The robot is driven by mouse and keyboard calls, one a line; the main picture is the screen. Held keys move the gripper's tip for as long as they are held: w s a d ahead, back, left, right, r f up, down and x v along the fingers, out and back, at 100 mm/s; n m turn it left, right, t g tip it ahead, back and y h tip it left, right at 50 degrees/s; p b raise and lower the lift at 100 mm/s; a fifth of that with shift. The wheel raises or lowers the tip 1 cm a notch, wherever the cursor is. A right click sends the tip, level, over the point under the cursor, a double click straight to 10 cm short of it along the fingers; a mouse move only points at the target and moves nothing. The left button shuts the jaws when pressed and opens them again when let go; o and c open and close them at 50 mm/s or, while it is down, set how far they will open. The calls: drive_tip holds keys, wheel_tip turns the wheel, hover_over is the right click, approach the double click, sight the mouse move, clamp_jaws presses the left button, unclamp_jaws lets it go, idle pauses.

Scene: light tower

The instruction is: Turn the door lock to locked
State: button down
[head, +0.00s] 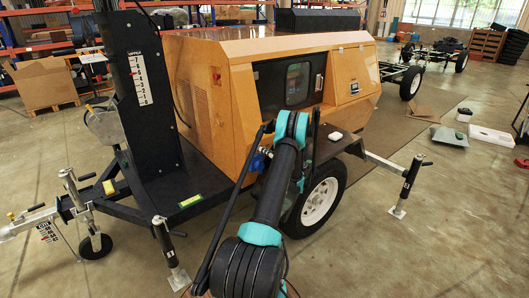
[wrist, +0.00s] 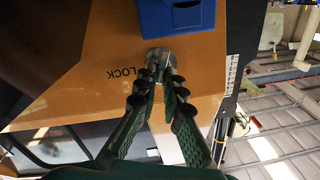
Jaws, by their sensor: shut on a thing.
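The door lock (wrist: 158,57) is a small round silvery metal piece on the yellow panel (wrist: 105,55), just beside a blue box (wrist: 178,15) in the wrist view. The word LOCK (wrist: 125,72) is printed upside down to its left. My gripper (wrist: 160,76) has its two dark green fingers drawn together on the lock, with the tips at its near edge. The tips hide part of the lock, so its turn angle cannot be told. In the head view my arm hides the lock and my fingers; the yellow light tower body (head: 208,70) stands behind it.
A black-framed door window (head: 290,80) is in the yellow body. A wheel (head: 318,203) and a jack leg (head: 406,188) stand right of my arm. A black mast (head: 150,110) rises at left. Open floor lies at front right.

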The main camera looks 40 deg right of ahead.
drive_tip(key=m, duration=0.1)
drive_tip(key=m+y, duration=0.1)
drive_tip(key=m, duration=0.3)
drive_tip(key=shift+w+d+f+y, duration=0.2)
drive_tip(key=shift+d+y, duration=0.1)
drive_tip(key=shift+y, duration=0.1)
idle(0.4)
drive_tip(key=c, duration=1.6)
unclamp_jaws()
drive_tip(key=shift+c, duration=0.2)
